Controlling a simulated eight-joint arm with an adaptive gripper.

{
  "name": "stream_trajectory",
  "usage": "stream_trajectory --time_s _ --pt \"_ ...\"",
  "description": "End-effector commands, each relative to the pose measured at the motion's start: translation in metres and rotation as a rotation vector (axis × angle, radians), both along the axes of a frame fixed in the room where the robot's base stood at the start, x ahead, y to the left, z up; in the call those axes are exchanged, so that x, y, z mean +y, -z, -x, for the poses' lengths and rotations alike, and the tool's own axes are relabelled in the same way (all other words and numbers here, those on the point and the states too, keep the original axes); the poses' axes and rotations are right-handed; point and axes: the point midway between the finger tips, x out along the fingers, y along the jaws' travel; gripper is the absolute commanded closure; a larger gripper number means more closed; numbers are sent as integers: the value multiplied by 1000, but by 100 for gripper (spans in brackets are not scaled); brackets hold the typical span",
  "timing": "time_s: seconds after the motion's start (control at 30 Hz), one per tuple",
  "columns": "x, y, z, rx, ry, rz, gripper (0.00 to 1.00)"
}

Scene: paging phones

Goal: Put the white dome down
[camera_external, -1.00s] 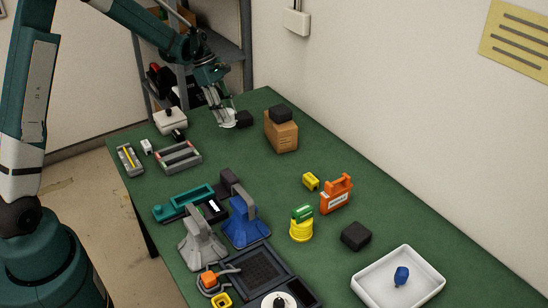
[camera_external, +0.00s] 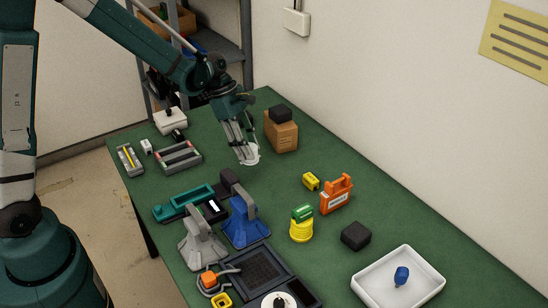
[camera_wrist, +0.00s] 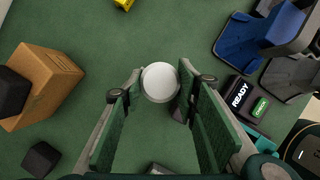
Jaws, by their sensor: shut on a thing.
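The white dome (camera_wrist: 160,82) is round and pale, held between my fingertips in the wrist view. In the external view a small part of the white dome (camera_external: 249,160) shows at the lower end of my gripper (camera_external: 245,152). My gripper (camera_wrist: 160,76) is shut on it and points down over the green table (camera_external: 285,190). The dome is left of and nearer than the cardboard box (camera_external: 281,135). Whether its underside touches the table cannot be told.
A black block (camera_external: 280,115) tops the cardboard box; another black block (camera_wrist: 41,159) lies nearby. A blue stand (camera_external: 243,225), grey stand (camera_external: 200,245) and teal tray (camera_external: 185,203) are nearer the front. A yellow block (camera_external: 311,181) is to the right. Bare table surrounds the dome.

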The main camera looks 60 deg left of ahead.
Motion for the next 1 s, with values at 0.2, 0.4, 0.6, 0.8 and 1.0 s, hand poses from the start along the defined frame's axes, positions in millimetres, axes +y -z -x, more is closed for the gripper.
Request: stream_trajectory --time_s 0.2,0.4,0.6,0.8,1.0 --pt "-47 0 21 -3 -2 2 81" --pt "-66 1 32 -2 -5 4 81" --pt "-70 1 34 -3 -8 4 81" --pt "-69 1 34 -3 -8 4 81" --pt "-69 8 33 -3 -8 4 81"
